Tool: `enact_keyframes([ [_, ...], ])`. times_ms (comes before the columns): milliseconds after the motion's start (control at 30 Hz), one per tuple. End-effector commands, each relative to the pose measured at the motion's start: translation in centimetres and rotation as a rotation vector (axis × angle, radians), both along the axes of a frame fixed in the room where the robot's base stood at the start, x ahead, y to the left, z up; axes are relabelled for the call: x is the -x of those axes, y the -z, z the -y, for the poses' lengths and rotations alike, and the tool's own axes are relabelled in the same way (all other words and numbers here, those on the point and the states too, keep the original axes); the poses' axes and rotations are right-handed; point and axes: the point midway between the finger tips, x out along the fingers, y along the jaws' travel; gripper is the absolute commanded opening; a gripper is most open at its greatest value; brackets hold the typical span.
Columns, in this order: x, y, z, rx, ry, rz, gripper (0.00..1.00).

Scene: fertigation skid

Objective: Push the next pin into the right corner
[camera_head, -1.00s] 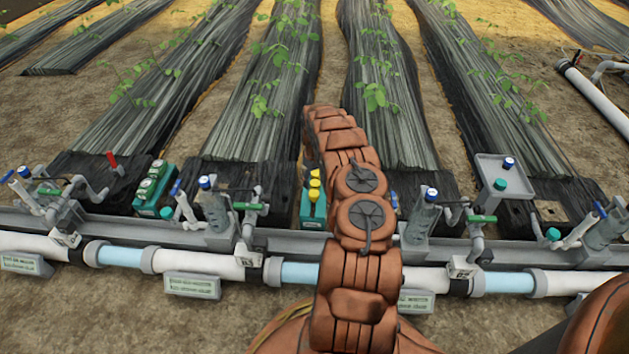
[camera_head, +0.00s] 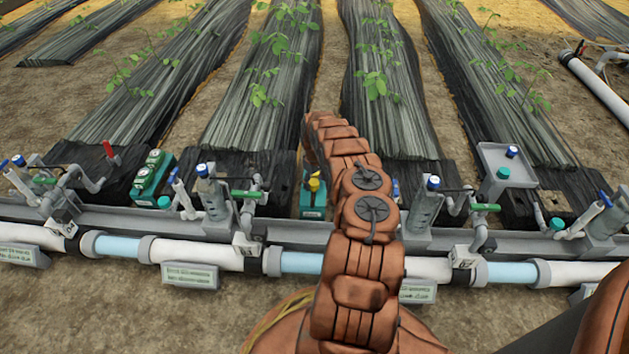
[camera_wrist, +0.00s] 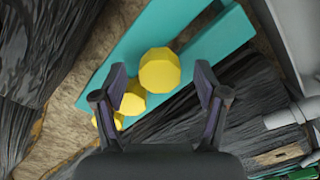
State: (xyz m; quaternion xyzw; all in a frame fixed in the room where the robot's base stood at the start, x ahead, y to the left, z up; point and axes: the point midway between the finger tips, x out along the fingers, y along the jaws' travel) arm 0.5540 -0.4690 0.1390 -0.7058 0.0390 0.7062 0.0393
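A teal holder (camera_head: 313,212) with yellow pins (camera_head: 314,184) stands at the foot of a middle crop row, left of my arm in the head view. In the wrist view the teal holder (camera_wrist: 205,45) runs diagonally, with several yellow pin heads. The largest yellow head (camera_wrist: 160,70) lies between and slightly beyond the fingertips. My gripper (camera_wrist: 162,78) is open, its two dark fingers on either side of that head, with no clear contact. A smaller yellow head (camera_wrist: 133,98) is partly hidden by the left finger. In the head view my arm hides most of my gripper.
A grey rail and white pipe (camera_head: 200,256) cross in front, with valves and injector bodies (camera_head: 213,195) standing up. Black film rows (camera_head: 265,90) stretch behind. A teal box (camera_head: 150,180) is to the left, and a grey tray (camera_head: 505,165) is raised at right.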

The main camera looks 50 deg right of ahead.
Motion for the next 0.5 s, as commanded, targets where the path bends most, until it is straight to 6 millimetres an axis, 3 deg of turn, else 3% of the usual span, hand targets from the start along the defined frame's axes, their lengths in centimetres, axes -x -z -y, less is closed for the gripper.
enact_keyframes([
  [67,0.0,-0.01,0.01,0.0,0.0,0.0,0.64],
  [500,-0.02,-0.02,0.01,0.0,0.0,0.0,0.18],
])
